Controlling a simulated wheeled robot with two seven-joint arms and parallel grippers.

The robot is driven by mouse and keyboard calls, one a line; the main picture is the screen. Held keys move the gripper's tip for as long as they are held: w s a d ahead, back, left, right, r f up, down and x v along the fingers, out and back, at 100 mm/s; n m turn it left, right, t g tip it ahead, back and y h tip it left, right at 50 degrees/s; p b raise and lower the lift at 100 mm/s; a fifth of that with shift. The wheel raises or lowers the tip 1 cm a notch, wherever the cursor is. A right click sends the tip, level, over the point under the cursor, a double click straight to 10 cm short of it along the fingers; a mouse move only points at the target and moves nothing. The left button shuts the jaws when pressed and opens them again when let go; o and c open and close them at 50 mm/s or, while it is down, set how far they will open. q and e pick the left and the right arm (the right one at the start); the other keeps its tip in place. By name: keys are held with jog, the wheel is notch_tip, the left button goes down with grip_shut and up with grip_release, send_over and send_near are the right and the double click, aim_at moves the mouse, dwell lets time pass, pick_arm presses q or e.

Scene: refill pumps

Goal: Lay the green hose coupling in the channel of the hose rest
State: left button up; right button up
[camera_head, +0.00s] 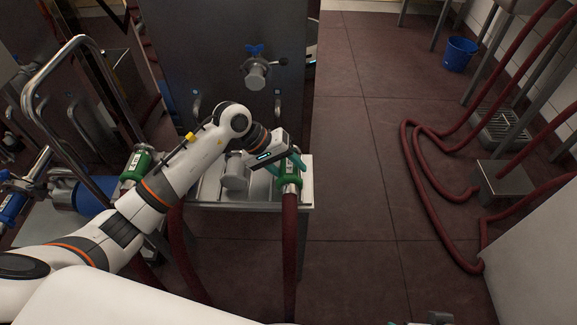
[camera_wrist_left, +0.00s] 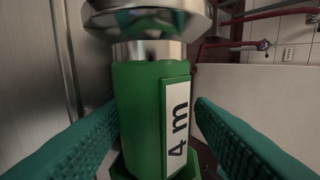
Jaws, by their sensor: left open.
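A green hose coupling (camera_head: 289,181) with metal ends is at the right end of a pale metal stand. A dark red hose (camera_head: 289,235) hangs from it over the front edge. In the left wrist view the coupling (camera_wrist_left: 140,110) has a white "4 m" label. My left gripper (camera_head: 286,167) is open, its teal fingers on either side of the coupling. A gap shows at the right finger; contact at the left finger is unclear. The stand's top (camera_head: 208,187) is partly behind my arm; I cannot make out which part is the hose rest's channel.
A grey metal cylinder (camera_head: 236,172) stands left of the coupling. Another green coupling (camera_head: 136,166) is on the pump at left, near a metal rail (camera_head: 75,42). Red hoses (camera_head: 425,190) and a blue bucket (camera_head: 460,53) are at right. The middle floor is clear.

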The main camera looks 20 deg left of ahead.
pick_arm(q)
jog(key=shift+s+a+f, duration=0.25)
jog(key=shift+f, duration=0.4)
pick_arm(e)
jog(key=shift+f, duration=0.1)
pick_arm(q)
jog(key=shift+a+r, duration=0.1)
jog(key=shift+r, duration=0.05)
jog(key=d+p+v, duration=0.1)
jog(key=v, duration=1.1)
jog(key=shift+w+a+r, duration=0.15)
jog(key=shift+w+r, duration=0.15)
jog(key=shift+r, duration=0.25)
pick_arm(e)
jog(key=x, duration=0.3)
jog(key=shift+w+a, duration=0.1)
